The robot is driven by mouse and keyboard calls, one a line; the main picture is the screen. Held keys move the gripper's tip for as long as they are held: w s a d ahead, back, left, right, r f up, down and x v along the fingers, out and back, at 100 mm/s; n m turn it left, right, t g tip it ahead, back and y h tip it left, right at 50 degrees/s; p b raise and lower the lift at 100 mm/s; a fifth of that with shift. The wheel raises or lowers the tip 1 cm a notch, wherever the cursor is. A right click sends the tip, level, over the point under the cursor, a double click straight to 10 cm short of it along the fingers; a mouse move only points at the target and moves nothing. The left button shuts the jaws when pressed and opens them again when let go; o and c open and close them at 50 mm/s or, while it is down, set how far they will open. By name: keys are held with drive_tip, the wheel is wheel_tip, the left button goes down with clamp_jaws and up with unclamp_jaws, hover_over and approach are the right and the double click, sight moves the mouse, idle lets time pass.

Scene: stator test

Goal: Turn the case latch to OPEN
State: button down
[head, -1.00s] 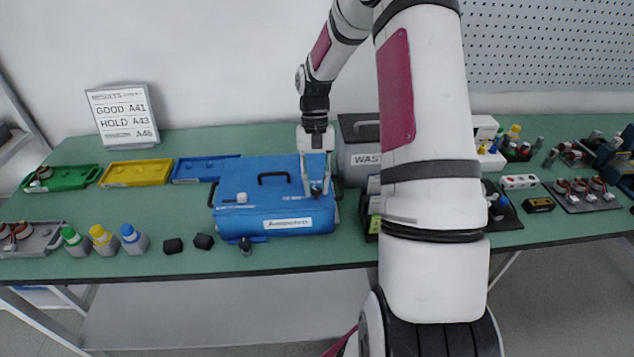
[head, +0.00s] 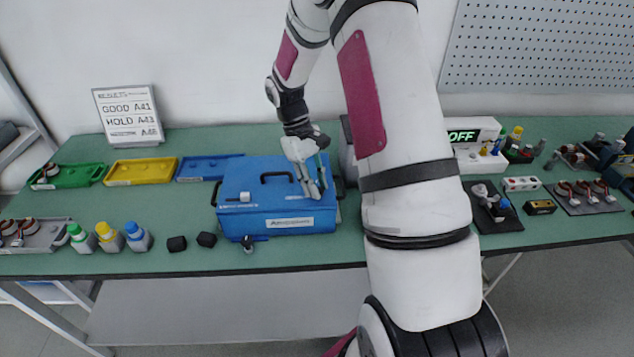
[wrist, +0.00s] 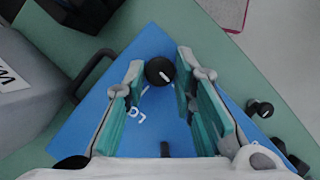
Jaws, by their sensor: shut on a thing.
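The blue case (head: 258,222) stands closed on the green table, with a black carry handle on its lid. In the wrist view the lid (wrist: 150,43) bears a round black latch knob (wrist: 159,71) with a short white mark. Partly covered white lettering shows beside the knob. My gripper (wrist: 160,68) has its teal-padded fingers on both sides of the knob and is shut on it. In the head view my gripper (head: 313,193) is tilted over the right part of the lid, and its fingers hide the knob.
A grey bin (wrist: 35,95) marked with a W stands close beside the case. Two small black blocks (head: 177,243) and capped bottles (head: 137,237) are left of it. Coloured trays (head: 140,170) lie behind. A display reading OFF (head: 463,136) is at right.

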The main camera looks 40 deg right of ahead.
drive_tip(key=shift+n, duration=0.3)
idle(0.4)
drive_tip(key=c, duration=1.3)
unclamp_jaws()
drive_tip(key=shift+c, duration=0.2)
drive_tip(key=v, duration=1.2)
drive_tip(key=shift+a, duration=0.2)
